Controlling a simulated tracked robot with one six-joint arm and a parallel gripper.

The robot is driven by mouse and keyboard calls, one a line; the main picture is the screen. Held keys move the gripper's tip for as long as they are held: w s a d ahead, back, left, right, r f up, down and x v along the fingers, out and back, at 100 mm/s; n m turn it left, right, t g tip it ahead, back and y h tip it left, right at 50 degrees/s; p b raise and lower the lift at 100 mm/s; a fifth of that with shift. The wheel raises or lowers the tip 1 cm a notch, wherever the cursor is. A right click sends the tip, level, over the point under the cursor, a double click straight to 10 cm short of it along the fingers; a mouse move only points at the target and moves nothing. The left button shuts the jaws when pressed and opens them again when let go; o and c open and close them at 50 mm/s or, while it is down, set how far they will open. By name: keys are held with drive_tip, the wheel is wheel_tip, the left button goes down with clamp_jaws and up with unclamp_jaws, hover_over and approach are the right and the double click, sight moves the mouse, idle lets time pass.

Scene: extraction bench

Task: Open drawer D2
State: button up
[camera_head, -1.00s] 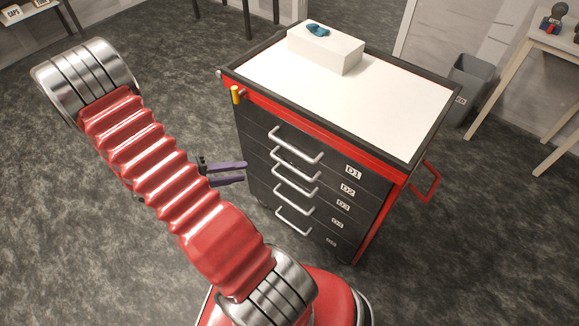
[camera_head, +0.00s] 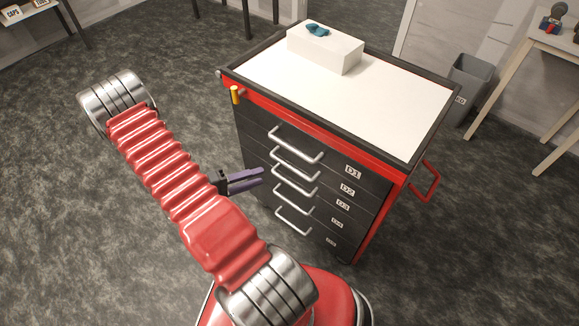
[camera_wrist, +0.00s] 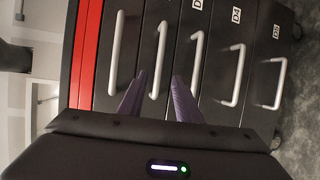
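Drawer D2 (camera_head: 322,180) is a dark front, second from the top of the cabinet, and looks shut. Its silver bar handle (camera_head: 294,165) also shows in the wrist view (camera_wrist: 158,60). My gripper (camera_head: 263,176) has purple fingers, spread apart and empty, just left of the handles in the head view. In the wrist view my gripper (camera_wrist: 159,76) points at the drawer fronts, and the D2 handle appears between the two fingertips. Contact with the handle does not show; a small gap appears in the head view.
The D1 handle (camera_wrist: 117,52) and D3 handle (camera_wrist: 194,65) lie close on either side of my fingers. A white block (camera_head: 325,52) with a teal item stands on the cabinet top (camera_head: 370,95). A red side handle (camera_head: 427,183) sticks out right.

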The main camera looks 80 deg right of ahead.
sight(289, 165)
drive_tip(key=x, duration=1.3)
drive_tip(key=shift+s+d+f, duration=0.1)
drive_tip(key=shift+s+f, duration=0.05)
drive_tip(key=shift+s, duration=0.05)
drive_tip(key=shift+c, duration=0.5)
clamp_jaws()
